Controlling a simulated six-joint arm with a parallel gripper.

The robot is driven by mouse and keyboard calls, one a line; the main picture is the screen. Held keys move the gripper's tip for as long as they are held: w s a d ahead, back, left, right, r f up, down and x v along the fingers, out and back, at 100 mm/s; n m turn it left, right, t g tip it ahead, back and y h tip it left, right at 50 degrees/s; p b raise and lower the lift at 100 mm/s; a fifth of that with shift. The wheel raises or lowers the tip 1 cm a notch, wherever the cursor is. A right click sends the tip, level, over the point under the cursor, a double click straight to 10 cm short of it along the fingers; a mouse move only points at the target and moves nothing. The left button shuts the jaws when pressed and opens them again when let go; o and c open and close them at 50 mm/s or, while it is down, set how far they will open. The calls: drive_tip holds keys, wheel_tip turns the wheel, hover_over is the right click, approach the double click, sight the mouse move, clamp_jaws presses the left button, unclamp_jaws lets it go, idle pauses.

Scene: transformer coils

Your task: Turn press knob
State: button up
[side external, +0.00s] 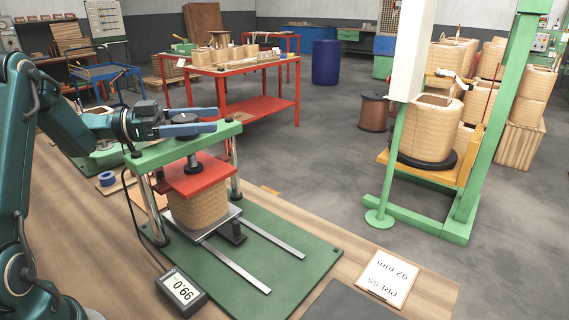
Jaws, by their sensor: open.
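The press stands on a green base plate (285,262), with a green crossbeam (222,134) on chrome posts. Its dark round knob (182,117) sits on top of the crossbeam, partly hidden by my gripper. My gripper (216,119) is open and level, with one blue-grey finger on each side of the knob; I cannot tell whether they touch it. Below the beam, the screw (192,161) meets a red pressure plate (200,180). That plate rests on a tan wound coil (198,210), which stands on a pale metal plate.
A digital readout (181,291) with a cable lies at the base's front left. An upside-down card (386,278) marked PRESS 92 mm lies right. A green frame (462,205) holding a large coil stands beyond the bench.

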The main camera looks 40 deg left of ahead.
sight(174, 118)
drive_tip(key=v, duration=0.5)
drive_tip(key=shift+a+r, duration=0.15)
drive_tip(key=shift+g, duration=0.3)
drive_tip(key=r, duration=0.2)
drive_tip(key=d+r, duration=0.1)
drive_tip(key=r, duration=0.2)
drive_tip(key=shift+w+d, duration=0.1)
drive_tip(key=s+d+n+g+y, duration=0.1)
drive_tip(key=s+d+g, duration=0.35)
drive_tip(key=d, duration=0.45)
drive_tip(key=s+d+n+g+y, duration=0.1)
drive_tip(key=s+d+g, duration=0.2)
drive_tip(key=d+g, duration=0.4)
drive_tip(key=s+d+n+t+y, duration=0.1)
drive_tip(key=s+d+n+y, duration=0.2)
drive_tip(key=s+n+y, duration=0.5)
wheel_tip(174, 118, down, 11)
drive_tip(key=m+h, duration=0.1)
drive_tip(key=shift+s+a+f+m, duration=0.2)
drive_tip(key=shift+m, duration=0.2)
